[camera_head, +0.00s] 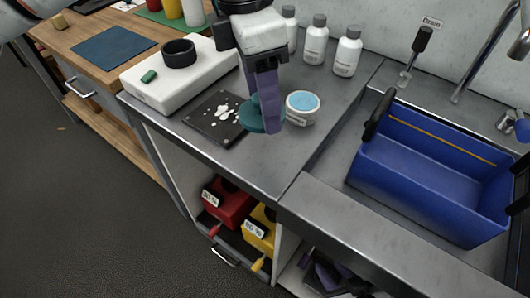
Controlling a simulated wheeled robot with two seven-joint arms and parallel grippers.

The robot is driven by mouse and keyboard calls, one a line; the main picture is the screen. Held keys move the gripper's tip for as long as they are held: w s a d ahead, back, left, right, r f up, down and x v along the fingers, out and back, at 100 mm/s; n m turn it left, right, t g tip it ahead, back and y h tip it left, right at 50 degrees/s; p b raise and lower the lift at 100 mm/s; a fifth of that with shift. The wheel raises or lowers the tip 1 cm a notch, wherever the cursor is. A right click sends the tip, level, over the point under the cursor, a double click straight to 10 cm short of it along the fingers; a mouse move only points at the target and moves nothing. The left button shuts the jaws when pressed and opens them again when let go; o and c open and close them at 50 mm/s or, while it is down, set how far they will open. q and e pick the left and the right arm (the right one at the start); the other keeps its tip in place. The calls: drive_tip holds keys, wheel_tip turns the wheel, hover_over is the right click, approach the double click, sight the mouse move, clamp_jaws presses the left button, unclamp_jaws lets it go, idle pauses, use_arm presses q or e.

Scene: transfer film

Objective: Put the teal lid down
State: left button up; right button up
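My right gripper (268,124) reaches down from the top of the view over the grey counter (222,157). Its purple fingers are shut on the teal lid (250,116), which shows as a disc beside the fingertips, partly hidden by them. Whether the lid touches the counter I cannot tell. A white jar (302,116) with light blue contents stands open, just right of the fingers. A dark plate (213,121) with white spots lies just left of the lid. My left gripper is not in view.
A white device (170,92) with a black ring (179,53) stands behind left. Several white bottles (316,42) stand at the back. A blue basin (430,178) sits at the right. Red (230,203) and yellow (260,236) containers are below the counter. The counter's front strip is clear.

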use_arm(q)
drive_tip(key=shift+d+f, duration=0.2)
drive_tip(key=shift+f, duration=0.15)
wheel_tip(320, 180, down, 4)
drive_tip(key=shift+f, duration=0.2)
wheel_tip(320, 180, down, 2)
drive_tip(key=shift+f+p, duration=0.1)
drive_tip(key=shift+p, duration=0.25)
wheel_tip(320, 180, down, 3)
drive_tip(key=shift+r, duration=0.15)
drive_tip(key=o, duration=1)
